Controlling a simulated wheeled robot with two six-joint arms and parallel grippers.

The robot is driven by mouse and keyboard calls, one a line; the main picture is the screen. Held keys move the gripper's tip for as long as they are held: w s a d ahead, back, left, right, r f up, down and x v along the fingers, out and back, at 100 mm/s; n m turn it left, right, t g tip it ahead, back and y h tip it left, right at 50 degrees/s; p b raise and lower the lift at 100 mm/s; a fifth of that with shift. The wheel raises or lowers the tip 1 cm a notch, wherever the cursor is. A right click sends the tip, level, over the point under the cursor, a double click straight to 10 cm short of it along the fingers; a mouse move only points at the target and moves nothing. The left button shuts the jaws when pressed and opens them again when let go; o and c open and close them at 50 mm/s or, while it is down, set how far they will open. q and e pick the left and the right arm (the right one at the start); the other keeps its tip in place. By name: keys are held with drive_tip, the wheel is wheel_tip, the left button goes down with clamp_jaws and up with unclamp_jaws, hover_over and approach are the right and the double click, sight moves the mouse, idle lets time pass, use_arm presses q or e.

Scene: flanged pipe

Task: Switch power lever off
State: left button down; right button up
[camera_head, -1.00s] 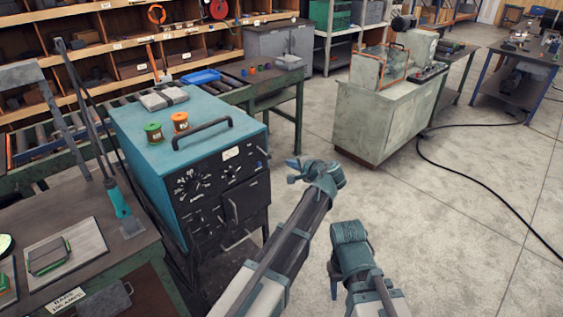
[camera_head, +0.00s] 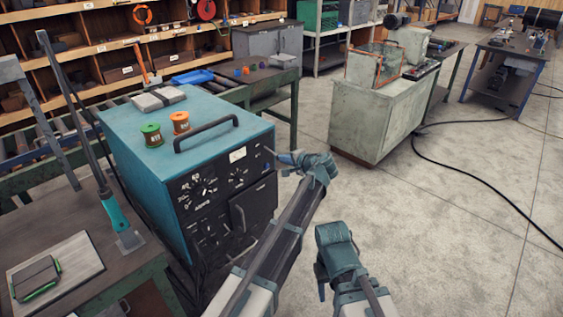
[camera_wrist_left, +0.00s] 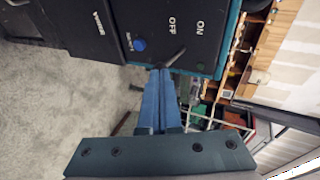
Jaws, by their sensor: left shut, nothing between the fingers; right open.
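The teal power unit (camera_head: 150,180) has a black front panel with dials. In the left wrist view, the grey power lever (camera_wrist_left: 174,56) stands out from the panel near the ON and OFF labels and a blue knob (camera_wrist_left: 139,44). My left gripper (camera_wrist_left: 159,72) is shut and empty, its blue fingertips right at the lever; whether they touch it I cannot tell. In the head view my left gripper (camera_head: 281,158) is at the panel's upper right edge. My right gripper (camera_head: 321,289) is open and hangs low over the floor, away from the panel.
Two spools (camera_head: 180,122) and a black handle (camera_head: 206,134) are on top of the unit. A workbench (camera_head: 100,240) stands close on its left. A grey-green machine cabinet (camera_head: 370,120) stands at the back right. The floor to the right is clear apart from a black cable (camera_head: 470,178).

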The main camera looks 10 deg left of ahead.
drive_tip(key=shift+f, duration=0.1)
wheel_tip(320, 180, down, 3)
drive_tip(key=b, duration=0.3)
drive_tip(key=shift+s+d, duration=0.1)
drive_tip(key=shift+r, duration=0.25)
drive_tip(key=shift+r+p, duration=0.7)
drive_tip(key=shift+p, duration=0.2)
